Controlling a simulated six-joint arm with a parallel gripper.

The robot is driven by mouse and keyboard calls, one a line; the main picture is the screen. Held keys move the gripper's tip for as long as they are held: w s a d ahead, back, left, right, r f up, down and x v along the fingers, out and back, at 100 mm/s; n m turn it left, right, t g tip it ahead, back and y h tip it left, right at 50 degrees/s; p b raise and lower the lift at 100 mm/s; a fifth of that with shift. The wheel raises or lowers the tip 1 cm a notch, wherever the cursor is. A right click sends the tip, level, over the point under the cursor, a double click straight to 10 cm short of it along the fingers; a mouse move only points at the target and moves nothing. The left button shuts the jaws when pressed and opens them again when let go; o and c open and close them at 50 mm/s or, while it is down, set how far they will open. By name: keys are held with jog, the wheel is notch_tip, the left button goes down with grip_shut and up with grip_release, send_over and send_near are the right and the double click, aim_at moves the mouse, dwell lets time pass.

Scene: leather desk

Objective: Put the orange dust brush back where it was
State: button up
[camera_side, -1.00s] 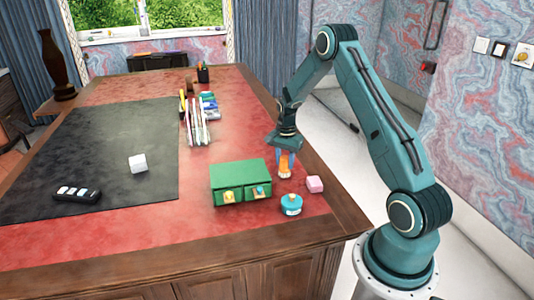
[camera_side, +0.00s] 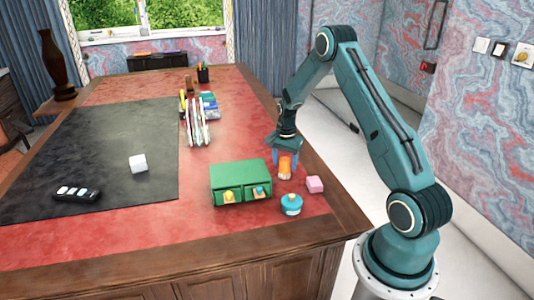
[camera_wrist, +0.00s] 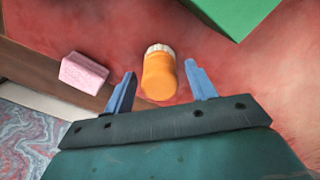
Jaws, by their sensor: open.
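The orange dust brush (camera_side: 285,168) is on the red leather near the desk's right edge, right of the green drawer box. In the wrist view the brush (camera_wrist: 158,77) shows its orange body and a whitish bristle end pointing away from my palm. My gripper (camera_side: 285,159) is just above and around the upper part of the brush. In the wrist view my gripper (camera_wrist: 160,78) is open, with one blue finger on each side of the brush and a visible gap on both sides.
The green drawer box (camera_side: 240,177) is left of the brush. A pink block (camera_side: 315,184) and a blue round container (camera_side: 291,204) sit close in front. Papers (camera_side: 196,125) and a pen cup (camera_side: 203,73) stand farther back. A white cube (camera_side: 138,163) and a dark remote-like object (camera_side: 76,194) lie on the black mat.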

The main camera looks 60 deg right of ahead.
aim_at(284, 160)
notch_tip(284, 160, up, 12)
dwell(0.6)
jog(key=shift+r, duration=0.1)
dwell(0.4)
jog(key=s+a+r+n+t, duration=0.1)
jog(key=s+a+r+n, duration=0.25)
jog(key=a+r, duration=0.5)
jog(key=s+a+r+n+t, duration=0.1)
jog(key=s+a+r+n, duration=0.1)
jog(key=a+r+n, duration=0.45)
jog(key=s+a+r+n+t, duration=0.2)
jog(key=s+a+n, duration=0.6)
jog(key=s+a, duration=0.7)
jog(key=shift+s+r+t, duration=0.2)
jog(key=shift+s+t, duration=0.6)
jog(key=shift+s, duration=0.35)
